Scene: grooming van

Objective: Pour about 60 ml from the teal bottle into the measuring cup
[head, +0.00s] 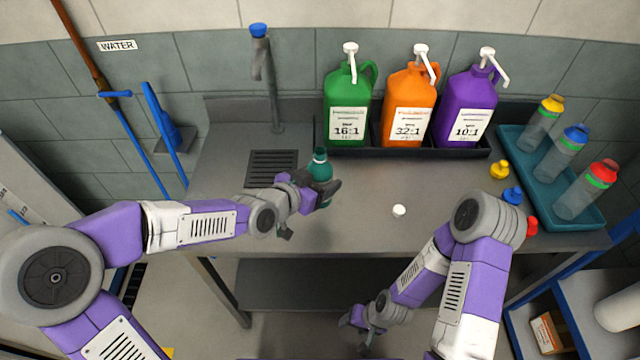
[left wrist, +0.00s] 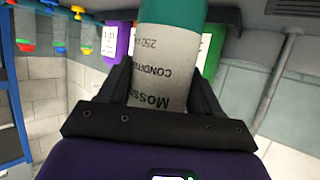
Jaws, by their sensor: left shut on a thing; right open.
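The teal bottle (head: 320,167) is in my left gripper (head: 322,192), above or on the steel counter near the drain grate. It looks close to upright in the head view; I cannot tell whether its base touches the counter. In the left wrist view the bottle (left wrist: 165,65) sits between the fingers, with a white label and a teal band. A small white round piece, like a cap (head: 399,211), lies on the counter to its right. My right gripper (head: 358,322) is open and empty, low in front of the counter. I cannot make out a measuring cup in either view.
Green (head: 347,108), orange (head: 408,108) and purple (head: 465,108) pump jugs stand in a black tray at the back. A teal tray (head: 515,150) with capped bottles is at right, with yellow, blue and red pieces beside it. A tap (head: 265,75) stands back left. The counter's middle is mostly clear.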

